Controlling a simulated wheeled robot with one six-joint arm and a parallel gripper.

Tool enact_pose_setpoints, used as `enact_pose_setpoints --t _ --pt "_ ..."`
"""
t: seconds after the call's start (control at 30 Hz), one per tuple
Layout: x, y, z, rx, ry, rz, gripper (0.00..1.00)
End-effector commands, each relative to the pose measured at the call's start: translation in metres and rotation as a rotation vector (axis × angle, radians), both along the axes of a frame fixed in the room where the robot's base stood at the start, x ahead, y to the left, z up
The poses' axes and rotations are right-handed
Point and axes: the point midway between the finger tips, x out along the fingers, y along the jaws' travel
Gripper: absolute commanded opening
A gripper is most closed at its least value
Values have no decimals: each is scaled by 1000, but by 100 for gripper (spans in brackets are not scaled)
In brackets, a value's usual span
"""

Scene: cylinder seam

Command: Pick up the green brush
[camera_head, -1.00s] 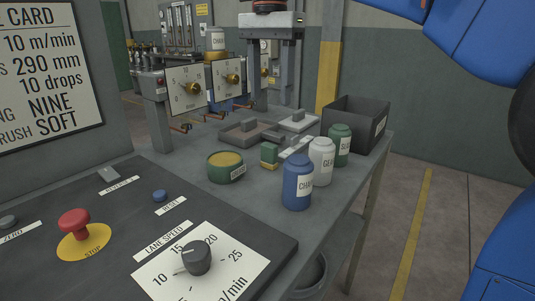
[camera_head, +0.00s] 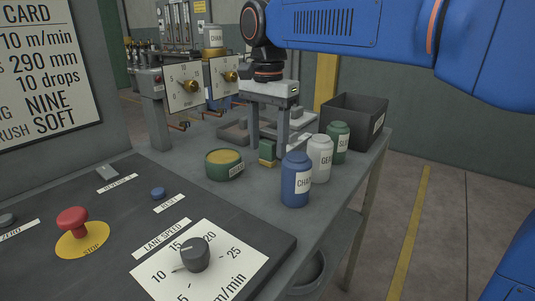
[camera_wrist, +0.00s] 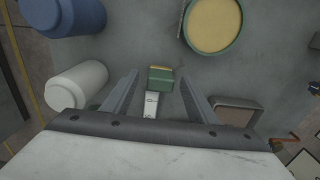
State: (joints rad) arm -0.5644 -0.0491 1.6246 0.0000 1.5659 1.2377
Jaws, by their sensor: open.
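The green brush (camera_head: 267,152) is a small green block with a yellow band, on the grey bench behind the blue jar. In the wrist view the green brush (camera_wrist: 160,80) shows near the centre, with a pale strip running from it toward my gripper's palm. My gripper (camera_head: 268,147) is open and points down over the brush. In the wrist view one finger of my gripper (camera_wrist: 160,84) is on each side of the brush, with gaps visible. I cannot tell how far the fingertips are above the bench.
A blue jar (camera_head: 296,182), a white jar (camera_head: 320,160) and a green jar (camera_head: 338,144) stand close on the right. A round green tin (camera_head: 224,166) with yellow contents is to the left. A dark open box (camera_head: 352,108) stands behind. Dial panels (camera_head: 184,90) rise at the back left.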

Motion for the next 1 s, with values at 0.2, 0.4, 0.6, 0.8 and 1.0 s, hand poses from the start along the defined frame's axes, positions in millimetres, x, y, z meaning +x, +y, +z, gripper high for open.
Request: enact_pose_setpoints --t 0.2,0.4,0.6,0.8,1.0 --pt "0 0 -25 -1 1 0 53" --pt "0 0 -29 0 0 0 53" --pt "0 0 -28 0 0 0 29" --pt "0 0 -28 0 0 0 6" --pt "1 0 -26 0 0 0 6"
